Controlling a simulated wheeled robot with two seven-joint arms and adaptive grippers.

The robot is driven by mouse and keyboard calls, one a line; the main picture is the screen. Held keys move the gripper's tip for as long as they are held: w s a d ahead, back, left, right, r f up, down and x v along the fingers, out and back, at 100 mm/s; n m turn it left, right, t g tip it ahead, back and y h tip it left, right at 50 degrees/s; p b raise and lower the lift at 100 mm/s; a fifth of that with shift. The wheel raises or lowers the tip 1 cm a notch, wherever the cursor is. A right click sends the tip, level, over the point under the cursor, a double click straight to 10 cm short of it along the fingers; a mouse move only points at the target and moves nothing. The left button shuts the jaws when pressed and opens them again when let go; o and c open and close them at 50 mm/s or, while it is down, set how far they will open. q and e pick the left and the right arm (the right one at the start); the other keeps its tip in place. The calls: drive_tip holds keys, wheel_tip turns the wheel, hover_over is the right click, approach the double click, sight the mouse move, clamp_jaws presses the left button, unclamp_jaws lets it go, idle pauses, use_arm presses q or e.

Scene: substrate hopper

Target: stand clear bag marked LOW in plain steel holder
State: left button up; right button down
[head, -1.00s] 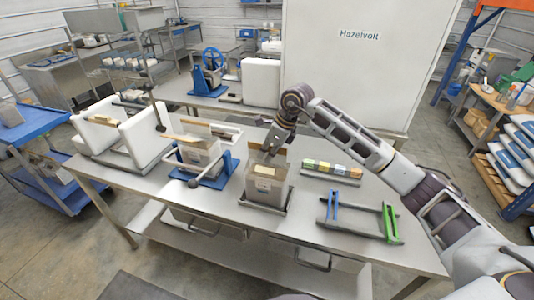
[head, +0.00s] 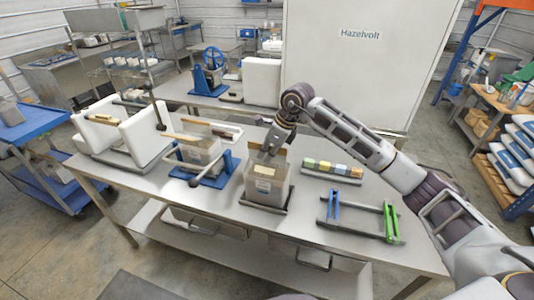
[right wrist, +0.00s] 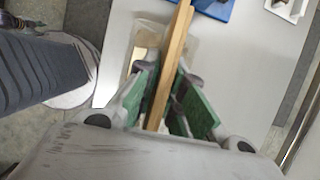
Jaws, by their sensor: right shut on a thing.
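A clear greyish bag (head: 265,188) with a small pale label stands near the front middle of the steel table; I cannot read its marking. A wooden strip runs along its top. My right gripper (head: 271,150) is above the bag, shut on this strip. In the right wrist view the wooden strip (right wrist: 174,65) lies between the green finger pads. The bag's lower end is at a low dark steel base (head: 264,206), apparently the plain holder; I cannot tell whether it bears the bag's weight. My left gripper is out of view.
A blue-based holder (head: 213,181) with another bag stands just left. White padded blocks (head: 144,135) stand further left. A steel frame with blue and green bars (head: 390,223) stands right. A row of coloured blocks (head: 332,169) lies behind it.

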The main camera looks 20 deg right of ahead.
drive_tip(key=shift+f+b, duration=0.3)
drive_tip(key=shift+b, duration=0.05)
idle(0.7)
drive_tip(key=c, duration=1.4)
unclamp_jaws()
drive_tip(key=shift+c, duration=0.2)
drive_tip(key=shift+f, duration=0.2)
drive_tip(key=shift+v, duration=6.15)
drive_tip(key=shift+a, duration=0.15)
